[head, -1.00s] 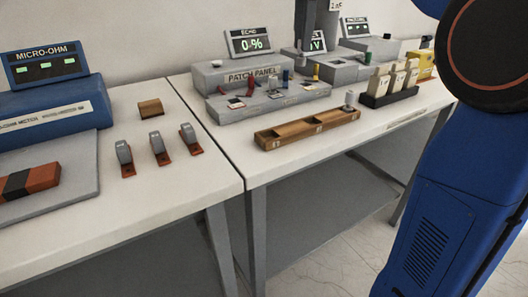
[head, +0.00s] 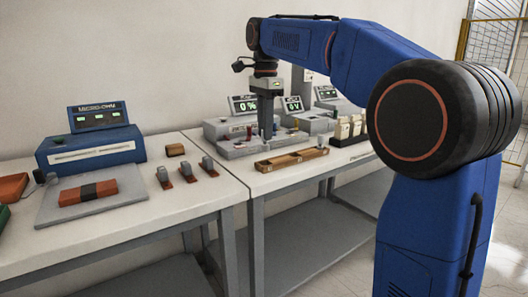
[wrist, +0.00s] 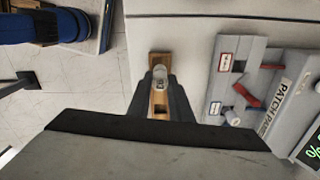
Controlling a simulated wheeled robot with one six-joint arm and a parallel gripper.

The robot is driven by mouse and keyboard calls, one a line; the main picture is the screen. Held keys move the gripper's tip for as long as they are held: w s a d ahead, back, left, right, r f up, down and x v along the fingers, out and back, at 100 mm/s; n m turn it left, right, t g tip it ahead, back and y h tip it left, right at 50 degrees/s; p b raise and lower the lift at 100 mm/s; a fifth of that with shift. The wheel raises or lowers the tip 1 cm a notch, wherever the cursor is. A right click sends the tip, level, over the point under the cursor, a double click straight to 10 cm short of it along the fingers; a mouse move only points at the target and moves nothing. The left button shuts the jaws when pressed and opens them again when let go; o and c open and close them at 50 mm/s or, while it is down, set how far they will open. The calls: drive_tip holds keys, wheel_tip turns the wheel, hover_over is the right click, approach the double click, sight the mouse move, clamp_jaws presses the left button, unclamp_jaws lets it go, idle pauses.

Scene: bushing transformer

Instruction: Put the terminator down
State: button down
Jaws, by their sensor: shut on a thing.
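My gripper (head: 266,136) points straight down over the table with the patch panel in the head view. In the wrist view my gripper (wrist: 160,92) is shut on the terminator (wrist: 160,76), a small grey-white piece between the fingertips. The terminator is too small to make out in the head view. Below it in the wrist view is the wooden tray (wrist: 158,57), partly hidden by the fingers. The tray (head: 291,160) lies along the table's front edge in the head view. I cannot tell whether the terminator touches the tray.
The patch panel (head: 240,148), with red cables (wrist: 251,97), stands close beside my gripper. Several pale blocks in a dark rack (head: 350,137) stand right of the tray. The left table holds a blue micro-ohm meter (head: 90,148) and several small clamps (head: 186,170).

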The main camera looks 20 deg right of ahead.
sight(265, 144)
drive_tip(key=shift+f, duration=2.65)
drive_tip(key=shift+f, duration=0.15)
drive_tip(key=c, duration=1.6)
unclamp_jaws()
wheel_tip(265, 144, up, 12)
drive_tip(key=shift+r, duration=0.2)
